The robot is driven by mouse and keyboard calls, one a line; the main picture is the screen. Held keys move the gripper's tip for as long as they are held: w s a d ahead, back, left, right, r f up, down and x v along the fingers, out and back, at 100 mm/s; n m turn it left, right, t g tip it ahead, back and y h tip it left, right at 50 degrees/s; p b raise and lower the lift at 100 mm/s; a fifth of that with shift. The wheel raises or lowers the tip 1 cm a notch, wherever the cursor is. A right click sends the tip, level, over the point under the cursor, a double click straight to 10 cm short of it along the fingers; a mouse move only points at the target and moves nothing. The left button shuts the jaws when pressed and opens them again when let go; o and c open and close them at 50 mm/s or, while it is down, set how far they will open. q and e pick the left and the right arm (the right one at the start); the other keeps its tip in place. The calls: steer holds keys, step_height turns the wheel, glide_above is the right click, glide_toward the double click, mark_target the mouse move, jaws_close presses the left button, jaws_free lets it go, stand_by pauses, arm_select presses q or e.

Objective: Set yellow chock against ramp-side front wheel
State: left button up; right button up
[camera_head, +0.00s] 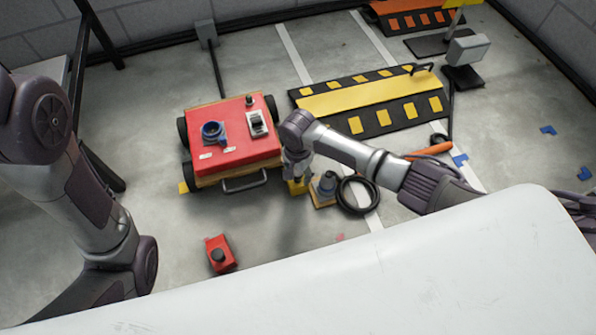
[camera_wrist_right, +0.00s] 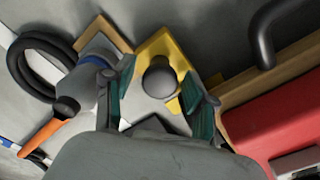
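A yellow chock (camera_head: 298,187) with a dark round knob sits by the near right corner of the red truck (camera_head: 225,125). In the right wrist view, the chock (camera_wrist_right: 163,48) and its knob (camera_wrist_right: 159,78) lie between my right gripper's teal-padded fingers (camera_wrist_right: 163,92). The fingers stand apart, with gaps visible beside the knob. In the head view, my right gripper (camera_head: 298,170) points down over the chock and partly hides it. The wheel at this corner is hidden. Another yellow piece (camera_head: 183,187) shows at the near left corner. My left gripper is out of view.
A grey-blue plug on a wooden base (camera_head: 325,187) and a coiled black cable (camera_head: 358,194) lie right of the chock. A yellow-and-black ramp (camera_head: 375,98) lies behind. A red button box (camera_head: 220,254) stands on the open floor in front.

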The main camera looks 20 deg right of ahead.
step_height(320, 180, up, 12)
stand_by(0.6)
stand_by(0.4)
